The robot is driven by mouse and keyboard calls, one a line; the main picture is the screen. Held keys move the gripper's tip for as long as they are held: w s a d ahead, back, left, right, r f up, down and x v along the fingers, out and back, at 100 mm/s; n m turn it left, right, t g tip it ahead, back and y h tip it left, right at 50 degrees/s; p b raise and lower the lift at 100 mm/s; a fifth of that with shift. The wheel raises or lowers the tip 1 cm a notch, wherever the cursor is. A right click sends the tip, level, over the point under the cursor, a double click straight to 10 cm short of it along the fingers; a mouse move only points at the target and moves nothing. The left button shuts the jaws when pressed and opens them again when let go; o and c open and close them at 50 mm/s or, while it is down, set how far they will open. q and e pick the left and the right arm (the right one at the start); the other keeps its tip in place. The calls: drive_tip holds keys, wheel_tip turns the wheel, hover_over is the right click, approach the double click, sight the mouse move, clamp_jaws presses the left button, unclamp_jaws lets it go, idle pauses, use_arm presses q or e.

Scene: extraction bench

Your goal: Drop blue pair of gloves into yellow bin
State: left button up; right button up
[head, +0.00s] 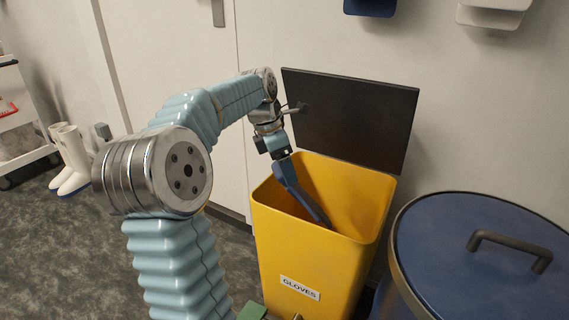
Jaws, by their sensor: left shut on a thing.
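The yellow bin (310,255) stands against the wall in the head view, labelled "GLOVES". Its dark lid (355,115) is raised at the back. My left arm reaches in from the left, and my left gripper (281,155) is over the bin's left rear part. It is shut on the blue pair of gloves (303,195), which hangs down inside the bin's opening, slanting to the right. The individual gloves cannot be told apart. My right gripper is not in view.
A large blue drum (485,255) with a handled lid stands to the right of the bin. White boots (72,160) and a white cart (22,120) are at the left. A blue holder (370,7) and a white holder (493,13) are on the wall above.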

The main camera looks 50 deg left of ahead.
use_arm(q)
drive_tip(key=o, duration=1)
drive_tip(key=shift+r, duration=0.1)
drive_tip(key=shift+p+v, duration=1.8)
drive_tip(key=shift+v, duration=5.05)
